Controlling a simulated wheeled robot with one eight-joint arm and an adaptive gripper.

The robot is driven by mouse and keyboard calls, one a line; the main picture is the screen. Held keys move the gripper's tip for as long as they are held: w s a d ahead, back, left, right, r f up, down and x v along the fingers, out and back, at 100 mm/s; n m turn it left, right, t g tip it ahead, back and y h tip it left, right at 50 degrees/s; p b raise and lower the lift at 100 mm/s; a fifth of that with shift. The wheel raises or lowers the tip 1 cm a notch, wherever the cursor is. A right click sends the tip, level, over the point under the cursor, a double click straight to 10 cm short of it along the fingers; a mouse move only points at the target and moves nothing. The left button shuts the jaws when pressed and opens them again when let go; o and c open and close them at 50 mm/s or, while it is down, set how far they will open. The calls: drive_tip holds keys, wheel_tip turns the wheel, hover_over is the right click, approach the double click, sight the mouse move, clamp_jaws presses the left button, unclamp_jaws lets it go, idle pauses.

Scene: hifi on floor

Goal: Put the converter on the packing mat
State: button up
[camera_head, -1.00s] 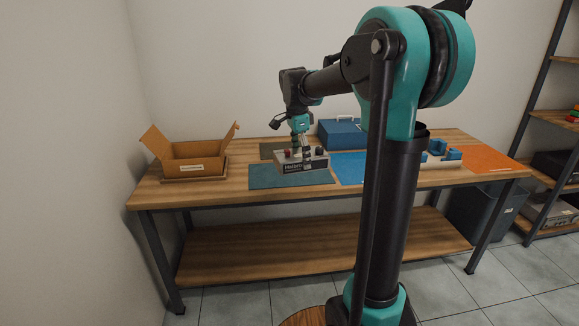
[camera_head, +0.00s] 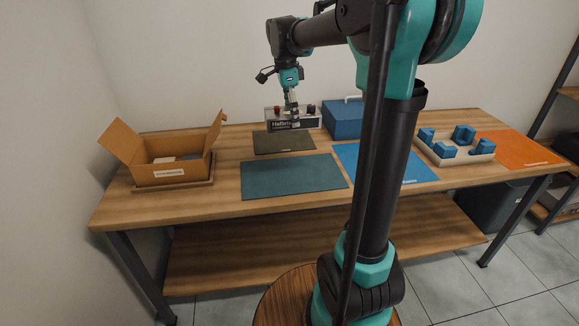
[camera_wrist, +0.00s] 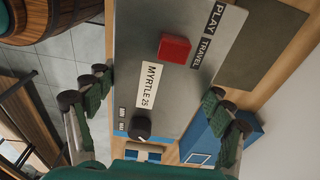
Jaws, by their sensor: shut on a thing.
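A grey box with a red button, a dark knob and lettering, probably the converter (camera_head: 279,124), is in my gripper (camera_head: 292,108) at the back of the table. In the wrist view the grey box (camera_wrist: 185,88) fills the middle, between the two fingers of my gripper (camera_wrist: 158,108). The box shows just beyond the olive mat (camera_head: 283,142); I cannot tell whether it is raised or resting. A teal mat (camera_head: 292,176), a blue mat (camera_head: 385,166) and an orange mat (camera_head: 520,147) also lie on the table. Their labels are too small to read, so I cannot tell which is the packing mat.
An open cardboard box (camera_head: 170,176) stands on a tray at the left. A blue case (camera_head: 343,121) stands close to the right of the held box. A pale holder with blue blocks (camera_head: 453,152) is at the right. The teal and blue mats are clear.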

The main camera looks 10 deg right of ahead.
drive_tip(key=shift+w+f, duration=0.15)
drive_tip(key=shift+f, duration=0.15)
wheel_tip(320, 180, down, 19)
drive_tip(key=shift+f, duration=0.15)
idle(0.3)
drive_tip(key=o, duration=1.8)
drive_tip(key=shift+f, duration=0.1)
drive_tip(key=shift+o, duration=0.2)
